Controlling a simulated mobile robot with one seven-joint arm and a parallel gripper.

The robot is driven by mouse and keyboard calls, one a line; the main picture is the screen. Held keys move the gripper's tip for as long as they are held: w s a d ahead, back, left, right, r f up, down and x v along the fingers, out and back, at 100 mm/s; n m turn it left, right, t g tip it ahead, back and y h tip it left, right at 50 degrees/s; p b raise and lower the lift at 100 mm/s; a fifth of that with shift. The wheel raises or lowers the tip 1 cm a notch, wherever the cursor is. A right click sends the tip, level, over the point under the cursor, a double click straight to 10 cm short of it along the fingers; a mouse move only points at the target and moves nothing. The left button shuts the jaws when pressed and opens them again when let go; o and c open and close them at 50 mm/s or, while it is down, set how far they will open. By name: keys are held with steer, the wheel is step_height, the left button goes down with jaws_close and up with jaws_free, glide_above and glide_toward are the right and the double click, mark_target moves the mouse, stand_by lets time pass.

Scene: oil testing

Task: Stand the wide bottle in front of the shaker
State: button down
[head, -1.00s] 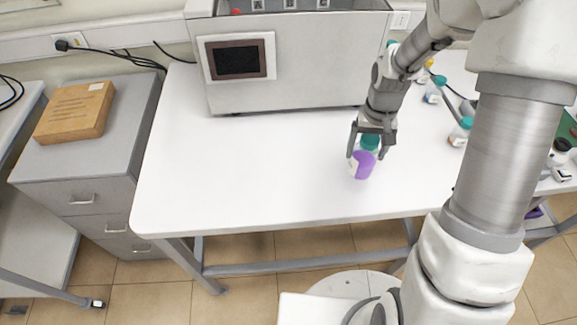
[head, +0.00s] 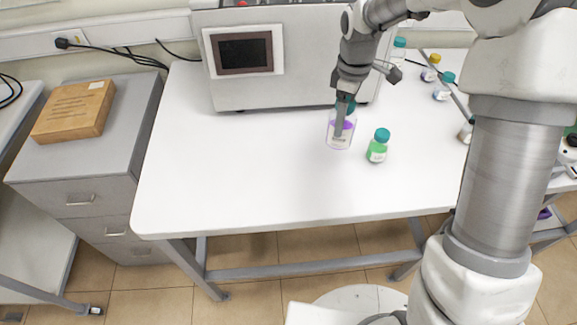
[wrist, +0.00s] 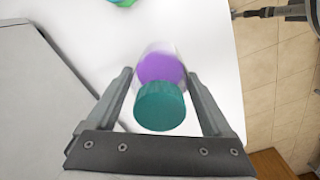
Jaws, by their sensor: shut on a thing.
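The wide bottle (head: 340,143) is clear with purple liquid, a pale label and a teal cap. It stands close to upright in front of the shaker (head: 290,91), the large grey box with a dark screen. My gripper (head: 342,120) comes from above and is shut on the bottle, with its fingers along the bottle's sides. In the wrist view the teal cap (wrist: 160,107) and purple liquid lie between the fingers of my gripper (wrist: 160,76). I cannot tell whether the bottle's base touches the table.
A small green bottle (head: 377,150) with a teal cap stands just right of the held bottle. Several other small bottles stand at the back right of the white table (head: 230,180). The table's left and front are clear. A grey drawer cabinet (head: 75,170) stands left.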

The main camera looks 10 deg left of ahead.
mark_target(332, 111)
steer(key=a+n, duration=0.1)
steer(key=r+n, duration=0.1)
steer(key=a+n, duration=0.1)
steer(key=shift+w+a+r+b, duration=0.15)
steer(key=shift+w+a+b, duration=0.1)
steer(key=shift+a+b, duration=0.1)
steer(key=shift+a+n, duration=0.15)
steer(key=shift+n, duration=0.15)
step_height(332, 111, down, 10)
steer(key=shift+r, duration=0.1)
